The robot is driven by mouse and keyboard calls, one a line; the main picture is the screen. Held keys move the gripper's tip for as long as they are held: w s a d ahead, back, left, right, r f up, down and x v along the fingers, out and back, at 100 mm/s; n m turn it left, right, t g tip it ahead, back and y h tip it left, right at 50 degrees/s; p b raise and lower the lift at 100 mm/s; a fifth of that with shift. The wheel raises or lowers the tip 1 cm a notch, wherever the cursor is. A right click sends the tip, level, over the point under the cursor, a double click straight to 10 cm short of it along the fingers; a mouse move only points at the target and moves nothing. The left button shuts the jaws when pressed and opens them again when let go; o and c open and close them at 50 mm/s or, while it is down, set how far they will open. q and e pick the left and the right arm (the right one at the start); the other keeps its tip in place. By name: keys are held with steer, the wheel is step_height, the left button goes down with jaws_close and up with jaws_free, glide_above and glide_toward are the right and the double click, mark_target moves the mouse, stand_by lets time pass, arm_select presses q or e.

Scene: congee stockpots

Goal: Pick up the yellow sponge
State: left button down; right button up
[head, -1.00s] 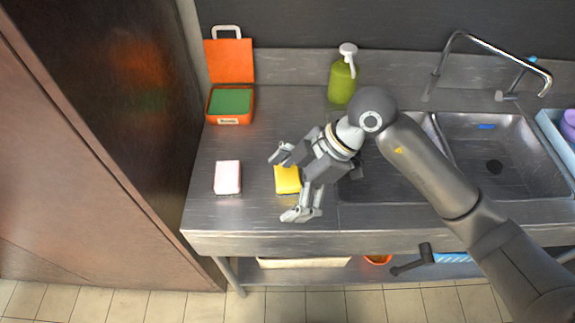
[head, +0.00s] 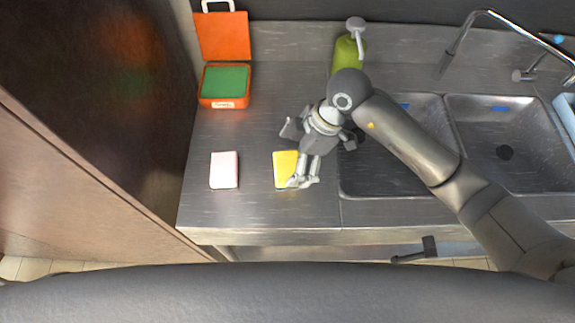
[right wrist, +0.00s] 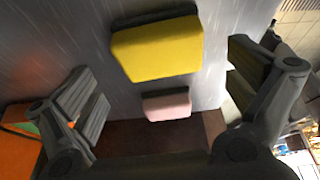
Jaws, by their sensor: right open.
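The yellow sponge (head: 284,167) lies on the steel counter left of the sinks. It also shows in the right wrist view (right wrist: 158,50), at the upper middle with a dark far side. My right gripper (head: 291,157) is open above the counter at the sponge. One finger covers part of the sponge's right edge in the head view. In the right wrist view my open fingers (right wrist: 170,92) stand left and right of the sponge, with gaps to both sides, and hold nothing. My left gripper is not in view.
A pink sponge (head: 224,170) lies left of the yellow one. Behind are an orange box (head: 223,103) with a green inside and a green pump bottle (head: 346,54). Sinks (head: 505,130) and a faucet (head: 470,30) are at right. A dark cabinet wall (head: 120,90) bounds the left.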

mark_target(288, 166)
steer(key=p+x, duration=0.1)
steer(key=x, duration=0.3)
steer(key=shift+s+d, duration=0.1)
steer(key=shift+s, duration=0.05)
steer(key=shift+f, duration=0.15)
steer(key=shift+c, duration=0.6)
steer(key=c, duration=0.5)
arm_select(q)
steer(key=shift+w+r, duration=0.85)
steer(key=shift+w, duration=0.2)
arm_select(e)
steer(key=shift+c, duration=0.9)
